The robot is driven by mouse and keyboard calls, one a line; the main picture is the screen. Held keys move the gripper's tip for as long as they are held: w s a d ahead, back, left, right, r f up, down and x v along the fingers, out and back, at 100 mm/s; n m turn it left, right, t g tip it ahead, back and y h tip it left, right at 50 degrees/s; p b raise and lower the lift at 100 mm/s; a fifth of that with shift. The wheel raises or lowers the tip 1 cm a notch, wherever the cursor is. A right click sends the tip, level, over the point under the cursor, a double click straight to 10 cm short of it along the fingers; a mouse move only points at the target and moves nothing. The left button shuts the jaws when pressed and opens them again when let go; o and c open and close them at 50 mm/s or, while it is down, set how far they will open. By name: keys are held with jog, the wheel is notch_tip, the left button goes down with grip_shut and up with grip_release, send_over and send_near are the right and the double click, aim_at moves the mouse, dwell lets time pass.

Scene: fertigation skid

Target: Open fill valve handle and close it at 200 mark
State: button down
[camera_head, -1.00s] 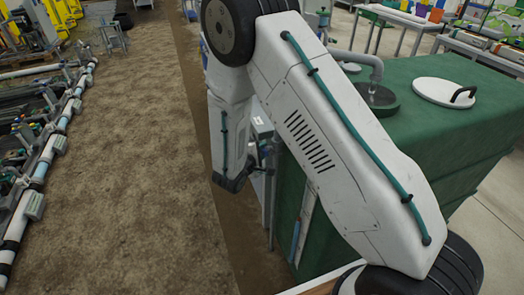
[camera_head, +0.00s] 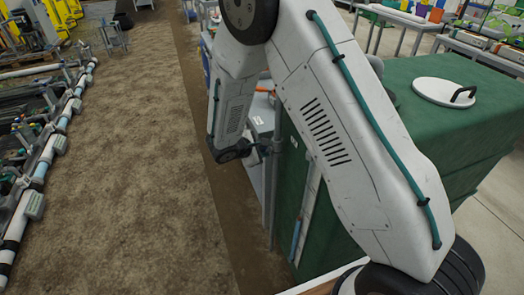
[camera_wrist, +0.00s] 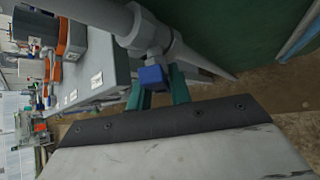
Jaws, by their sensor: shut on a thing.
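The fill valve's blue handle (camera_wrist: 153,77) sits on a grey valve body and pipe (camera_wrist: 150,32) in the wrist view. My gripper (camera_wrist: 160,88) has its two teal fingers on either side of the handle and is shut on it. In the head view my gripper (camera_head: 262,148) is small and dark beside the green tank (camera_head: 450,130); the handle cannot be made out there. A level gauge (camera_head: 303,215) with a blue column runs up the tank's near side. Its marks are too small to read.
A white round lid (camera_head: 444,92) lies on the tank top. A grey bench or cabinet with boxes (camera_wrist: 95,65) stands beside the pipe. Bare soil floor (camera_head: 130,150) lies open to the left, with a row of pipes (camera_head: 40,165) at the far left.

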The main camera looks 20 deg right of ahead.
dwell(0.4)
jog(key=c, duration=1.4)
grip_release()
jog(key=shift+o, duration=0.2)
jog(key=shift+a, duration=0.15)
jog(key=v, duration=0.7)
jog(key=shift+a+r, duration=0.2)
jog(key=shift+a, duration=0.05)
jog(key=shift+s, duration=0.15)
